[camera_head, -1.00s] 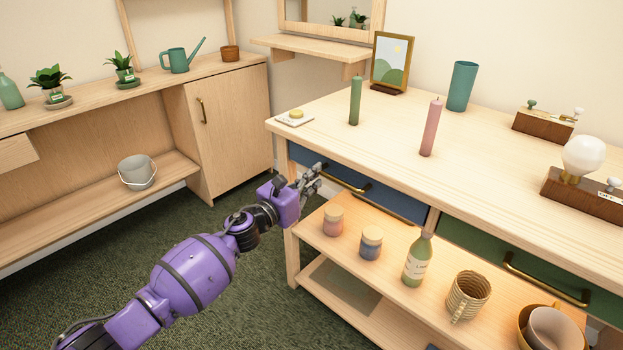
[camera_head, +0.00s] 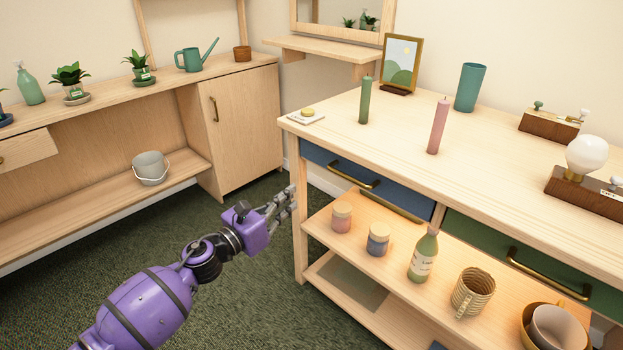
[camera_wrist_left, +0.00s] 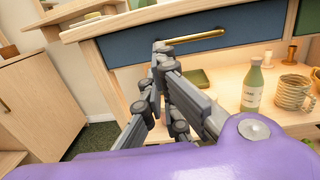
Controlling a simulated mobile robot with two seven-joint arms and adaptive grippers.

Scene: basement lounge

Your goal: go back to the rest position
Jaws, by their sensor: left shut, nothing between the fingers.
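My left gripper (camera_head: 284,202) is shut and empty. It is at the left end of the wooden table (camera_head: 520,205), in front of the left front leg and below the tabletop. In the left wrist view its fingers (camera_wrist_left: 160,62) appear together, with the blue drawer (camera_wrist_left: 125,45) and its brass handle (camera_wrist_left: 195,38) behind them. In the head view the blue drawer (camera_head: 400,201) and its handle (camera_head: 352,178) lie to the right of the gripper, apart from it. My right gripper is not in view.
On the table's shelf stand two jars (camera_head: 341,216), a bottle (camera_head: 424,256), a woven mug (camera_head: 472,292) and bowls (camera_head: 555,330). Candles (camera_head: 438,127) stand on top. A cabinet (camera_head: 245,130) and a bucket (camera_head: 150,167) are at the left. The green carpet (camera_head: 240,310) is clear.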

